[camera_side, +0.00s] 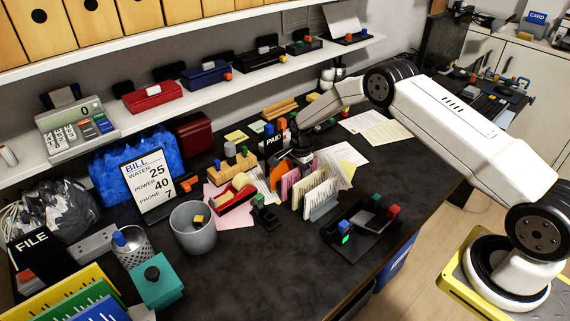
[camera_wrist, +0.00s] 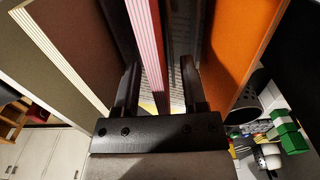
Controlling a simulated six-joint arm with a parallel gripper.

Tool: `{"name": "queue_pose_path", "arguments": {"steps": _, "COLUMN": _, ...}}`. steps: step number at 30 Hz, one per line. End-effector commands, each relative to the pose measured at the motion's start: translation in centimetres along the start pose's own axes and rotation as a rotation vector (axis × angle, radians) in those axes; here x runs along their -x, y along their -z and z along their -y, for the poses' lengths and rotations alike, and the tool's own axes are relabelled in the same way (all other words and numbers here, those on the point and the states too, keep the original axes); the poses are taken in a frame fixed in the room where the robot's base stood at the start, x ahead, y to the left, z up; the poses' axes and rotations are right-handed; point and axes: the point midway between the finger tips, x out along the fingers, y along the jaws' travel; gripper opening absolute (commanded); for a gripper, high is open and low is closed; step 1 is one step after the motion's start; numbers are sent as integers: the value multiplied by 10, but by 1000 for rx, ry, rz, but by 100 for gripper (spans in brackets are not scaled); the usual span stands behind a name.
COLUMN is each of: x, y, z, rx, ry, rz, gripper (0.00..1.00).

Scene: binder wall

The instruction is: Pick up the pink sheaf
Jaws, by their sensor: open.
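The pink sheaf (camera_wrist: 152,45) stands upright between the two fingers of my gripper (camera_wrist: 158,85) in the wrist view, its striped edge facing the camera. My gripper is open, with one finger on each side of the sheaf and dark gaps visible beside it. In the side view my gripper (camera_side: 298,152) reaches down over the row of upright sheaves. The pink sheaf (camera_side: 291,182) shows there below the fingers, near the row's left part. The fingertips are partly hidden among the sheaves.
An orange sheaf (camera_wrist: 240,50) stands close right of the fingers in the wrist view, and a cream-edged sheaf (camera_wrist: 62,62) stands left. In the side view, a red tape dispenser (camera_side: 235,197) sits left of the row. A black tray (camera_side: 360,240) lies in front. Shelves stand behind.

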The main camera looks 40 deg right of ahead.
Motion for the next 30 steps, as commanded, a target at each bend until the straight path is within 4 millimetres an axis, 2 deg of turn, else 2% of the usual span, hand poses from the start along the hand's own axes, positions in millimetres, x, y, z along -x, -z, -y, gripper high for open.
{"name": "queue_pose_path", "arguments": {"steps": 29, "x": -5, "y": 0, "z": 0, "rx": 0, "ry": 0, "rz": 0, "gripper": 54}}
{"name": "queue_pose_path", "arguments": {"steps": 30, "x": -5, "y": 0, "z": 0, "rx": 0, "ry": 0, "rz": 0, "gripper": 48}}
